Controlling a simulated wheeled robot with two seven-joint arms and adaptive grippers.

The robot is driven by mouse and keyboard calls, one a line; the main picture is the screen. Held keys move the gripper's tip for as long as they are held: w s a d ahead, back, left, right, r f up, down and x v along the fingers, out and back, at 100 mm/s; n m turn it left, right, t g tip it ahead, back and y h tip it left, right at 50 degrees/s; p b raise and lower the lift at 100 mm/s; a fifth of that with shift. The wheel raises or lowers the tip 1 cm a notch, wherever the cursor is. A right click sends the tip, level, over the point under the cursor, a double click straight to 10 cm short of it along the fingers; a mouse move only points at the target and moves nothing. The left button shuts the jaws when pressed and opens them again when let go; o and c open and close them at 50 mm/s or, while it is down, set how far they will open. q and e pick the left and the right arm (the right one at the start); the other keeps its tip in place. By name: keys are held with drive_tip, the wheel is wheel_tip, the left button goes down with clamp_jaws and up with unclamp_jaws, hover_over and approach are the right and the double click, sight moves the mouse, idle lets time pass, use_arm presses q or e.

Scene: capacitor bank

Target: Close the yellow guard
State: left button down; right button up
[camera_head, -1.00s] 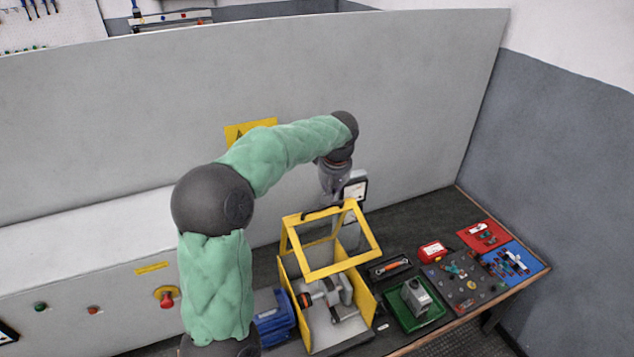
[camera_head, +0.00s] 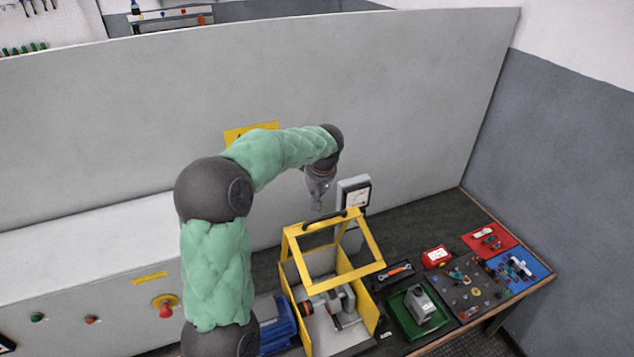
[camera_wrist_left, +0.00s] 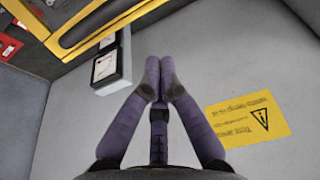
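The yellow guard (camera_head: 372,240) is an open frame with a black handle (camera_head: 325,221) on its upper bar. It stands raised and tilted over a yellow-sided box (camera_head: 302,312) holding a grey machine part (camera_head: 343,300). My left gripper (camera_head: 317,207) hangs just behind and above the handle, in front of the grey wall panel, apparently apart from the guard. In the left wrist view its purple fingertips (camera_wrist_left: 160,78) are together with nothing visible between them. There the yellow frame (camera_wrist_left: 140,10) and black handle (camera_wrist_left: 95,20) show at the upper left. My right gripper is not in view.
A white gauge box (camera_head: 354,194) stands right of my left gripper, behind the guard. A green tray (camera_head: 437,318), a tool tray with an orange-handled tool (camera_head: 397,271) and several small parts lie to the right. A blue motor-like object (camera_head: 277,325) is left of the box.

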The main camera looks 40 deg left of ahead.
use_arm(q)
drive_tip(key=d, duration=0.1)
drive_tip(key=s, duration=0.1)
drive_tip(key=d, duration=0.1)
drive_tip(key=shift+s+d+f, duration=0.25)
drive_tip(key=shift+d+f, duration=0.1)
drive_tip(key=shift+f, duration=0.3)
drive_tip(key=shift+d, duration=0.15)
